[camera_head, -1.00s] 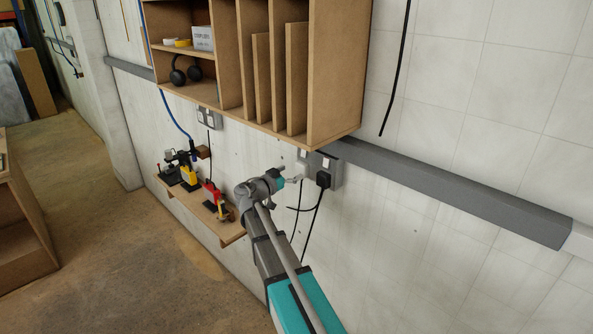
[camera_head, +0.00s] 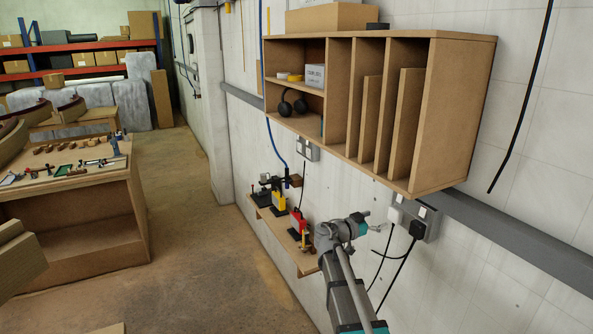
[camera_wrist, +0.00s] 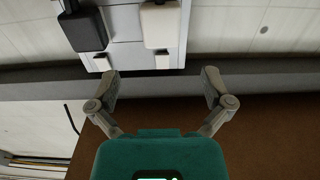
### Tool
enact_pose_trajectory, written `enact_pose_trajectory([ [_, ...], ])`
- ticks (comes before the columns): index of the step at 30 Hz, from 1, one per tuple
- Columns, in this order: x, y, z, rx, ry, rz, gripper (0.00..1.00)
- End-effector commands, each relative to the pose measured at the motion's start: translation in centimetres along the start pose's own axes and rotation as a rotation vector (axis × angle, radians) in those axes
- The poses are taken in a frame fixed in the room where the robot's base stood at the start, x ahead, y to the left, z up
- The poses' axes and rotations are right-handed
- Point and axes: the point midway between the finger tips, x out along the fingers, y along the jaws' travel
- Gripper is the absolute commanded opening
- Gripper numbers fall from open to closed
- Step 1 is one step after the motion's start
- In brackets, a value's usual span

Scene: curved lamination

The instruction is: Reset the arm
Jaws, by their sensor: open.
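My arm reaches up from the bottom of the head view, with its wrist near the wall beside the power sockets. My gripper (camera_wrist: 160,88) shows in the wrist view with its two fingers spread wide apart and nothing between them. In the head view my gripper (camera_head: 378,228) is small, and its fingers are hard to make out. The socket plate (camera_head: 424,219) with a white and a black plug is on the wall just right of it. In the wrist view the socket plate (camera_wrist: 124,52) lies beyond the fingertips.
A wooden wall cabinet (camera_head: 455,115) hangs just above my gripper. A small shelf (camera_head: 307,262) with several tools is left of my arm. Grey trunking (camera_head: 520,240) runs along the wall. A workbench (camera_head: 80,187) stands at the left, with open floor (camera_head: 200,240) between.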

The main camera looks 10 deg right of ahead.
Motion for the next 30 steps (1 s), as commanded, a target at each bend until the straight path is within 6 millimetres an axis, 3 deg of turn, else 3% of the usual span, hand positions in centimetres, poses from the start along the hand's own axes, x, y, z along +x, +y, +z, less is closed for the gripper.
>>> enact_pose_trajectory([
  [7,-0.8,2.0,2.3,-0.077,-0.115,0.02,1.0],
  [14,-3.0,5.3,6.9,-0.244,-0.36,0.015,1.0],
  [23,-8.1,9.3,13.2,-0.496,-0.726,-0.112,1.0],
  [30,-13.5,12.1,17.0,-0.684,-0.996,-0.32,1.0],
])
